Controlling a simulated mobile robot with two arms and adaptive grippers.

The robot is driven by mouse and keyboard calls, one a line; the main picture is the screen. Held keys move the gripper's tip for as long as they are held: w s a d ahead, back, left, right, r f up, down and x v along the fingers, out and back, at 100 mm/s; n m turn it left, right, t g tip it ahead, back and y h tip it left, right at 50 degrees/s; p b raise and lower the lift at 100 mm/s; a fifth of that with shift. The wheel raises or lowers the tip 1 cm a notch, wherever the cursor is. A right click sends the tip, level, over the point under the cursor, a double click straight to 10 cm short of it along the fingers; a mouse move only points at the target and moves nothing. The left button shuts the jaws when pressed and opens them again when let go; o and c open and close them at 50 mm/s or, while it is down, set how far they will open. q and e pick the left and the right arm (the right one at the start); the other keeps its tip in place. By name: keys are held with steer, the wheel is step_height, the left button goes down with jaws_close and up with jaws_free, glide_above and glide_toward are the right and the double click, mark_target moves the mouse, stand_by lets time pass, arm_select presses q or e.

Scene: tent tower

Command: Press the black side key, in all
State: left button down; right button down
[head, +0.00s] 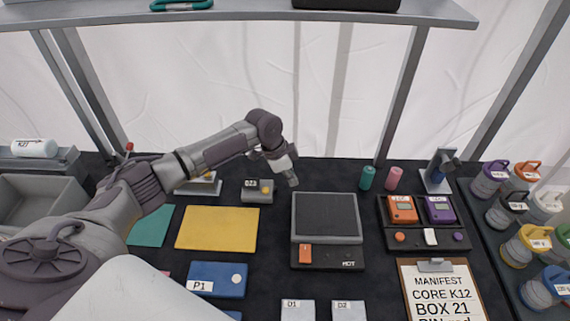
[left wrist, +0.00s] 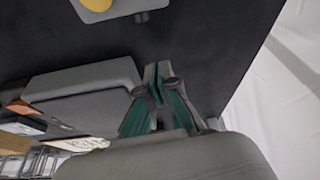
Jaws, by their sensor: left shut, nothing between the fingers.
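My left gripper (head: 291,179) is shut and empty, just behind the hot plate (head: 325,217) and right of a small grey box (head: 257,197) with a yellow button. In the left wrist view my closed green-padded fingers (left wrist: 158,100) are beside the plate's grey body (left wrist: 85,88). The grey box (left wrist: 108,12) shows at the top of that view, apart from the fingers. A small dark stub (left wrist: 142,16) sticks out at its edge; I cannot tell whether it is the black side key. No other black side key is clear. My right gripper is out of view.
A teal cylinder (head: 367,178) and a pink cylinder (head: 393,179) stand to the right. A black dock (head: 425,245) holds an orange and a purple unit. A clipboard (head: 410,290) lies at front right. A shelf (head: 240,16) crosses above. A yellow mat (head: 216,229) lies left.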

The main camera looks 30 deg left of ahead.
mark_target(284, 191)
arm_select(q)
steer(key=shift+x, duration=0.95)
steer(key=s+a+p, duration=0.1)
steer(key=a+p, duration=0.1)
steer(key=a, duration=0.1)
steer(key=shift+s, duration=0.4)
steer(key=shift+s+a+f, duration=0.15)
steer(key=shift+s+a, duration=0.1)
